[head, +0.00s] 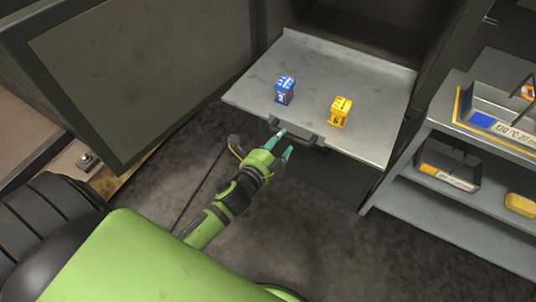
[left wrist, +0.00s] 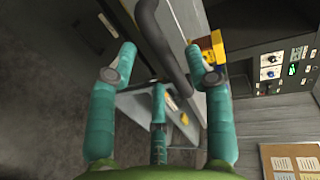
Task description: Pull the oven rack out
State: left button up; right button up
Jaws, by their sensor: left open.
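The oven rack (head: 318,75) is a flat grey metal tray that sticks out of the dark oven (head: 375,22). A blue block (head: 284,90) and a yellow block (head: 340,112) stand on it. A dark bar handle (head: 304,141) is on its front edge. My left gripper (head: 284,144) is open at this handle, with its teal fingers close to the bar. In the left wrist view the handle (left wrist: 165,45) runs between the spread fingers of the gripper (left wrist: 160,55). Whether any finger touches it I cannot tell. My right gripper is not in view.
The oven door (head: 130,75) stands open at the left. A grey shelf unit (head: 450,215) with labelled bins (head: 500,125) is close at the right. The dark floor (head: 310,220) in front of the rack is clear apart from my arm.

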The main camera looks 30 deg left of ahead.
pick_arm(q)
jog(key=v, duration=0.8)
jog(key=s+f+n+g, duration=0.3)
jog(key=s+f+n, duration=0.15)
jog(key=f, duration=0.85)
jog(key=s+f+n+g, duration=0.3)
jog(key=s+f+g, duration=0.15)
jog(key=f, duration=0.85)
jog(key=s+f+n+g, duration=0.2)
jog(key=s+f, duration=0.3)
jog(key=s, duration=0.3)
jog(key=s+a+f+n+g, duration=0.1)
jog(key=s+f+n+g, duration=0.1)
jog(key=s+f, duration=0.3)
jog(key=s+f+n+g, duration=0.3)
jog(key=s+f, duration=0.3)
jog(key=s, duration=0.5)
jog(key=shift+s+a+n+y, duration=0.2)
jog(key=shift+s+n+y, duration=0.15)
jog(key=shift+n, duration=0.4)
